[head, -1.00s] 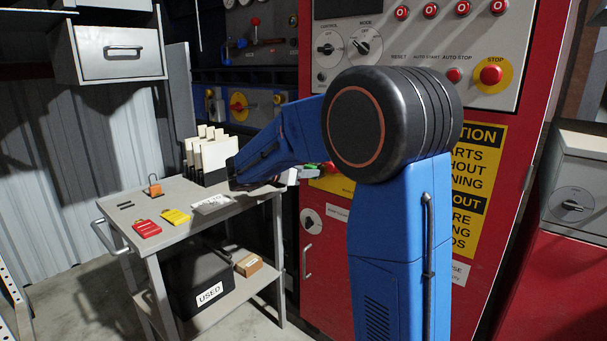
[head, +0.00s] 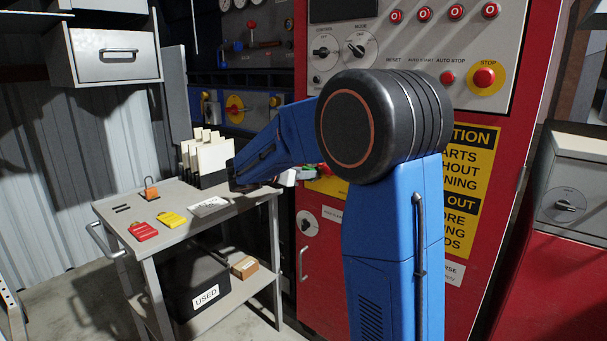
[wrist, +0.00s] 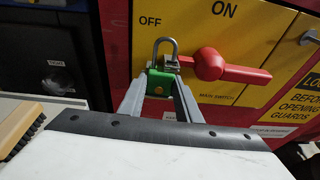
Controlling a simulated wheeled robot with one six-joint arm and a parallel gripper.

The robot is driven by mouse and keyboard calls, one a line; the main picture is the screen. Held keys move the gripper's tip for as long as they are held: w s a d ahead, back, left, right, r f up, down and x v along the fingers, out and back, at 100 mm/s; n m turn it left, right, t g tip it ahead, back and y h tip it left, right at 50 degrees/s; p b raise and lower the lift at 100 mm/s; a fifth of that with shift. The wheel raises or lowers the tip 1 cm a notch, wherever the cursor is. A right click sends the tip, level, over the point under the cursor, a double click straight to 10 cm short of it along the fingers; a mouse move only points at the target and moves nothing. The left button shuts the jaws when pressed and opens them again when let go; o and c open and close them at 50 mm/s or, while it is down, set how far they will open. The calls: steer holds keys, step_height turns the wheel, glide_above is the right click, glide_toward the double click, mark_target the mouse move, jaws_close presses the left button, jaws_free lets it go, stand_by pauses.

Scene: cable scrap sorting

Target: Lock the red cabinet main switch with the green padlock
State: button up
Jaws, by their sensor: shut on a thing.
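In the wrist view my gripper (wrist: 160,88) is shut on the green padlock (wrist: 158,84), whose steel shackle points up. The padlock is in front of the yellow main switch plate (wrist: 205,25), left of the switch hub. The red main switch handle (wrist: 240,73) lies level, its lever pointing right; OFF is printed at left and ON above. The shackle overlaps the grey metal piece beside the hub; I cannot tell whether it passes through. In the head view my gripper (head: 288,177) is at the red cabinet (head: 330,255), and my arm hides most of the switch.

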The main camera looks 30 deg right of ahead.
steer(key=o, duration=0.9)
steer(key=shift+w+d+r, duration=0.1)
steer(key=shift+d+r, duration=0.15)
steer(key=shift+a, duration=0.15)
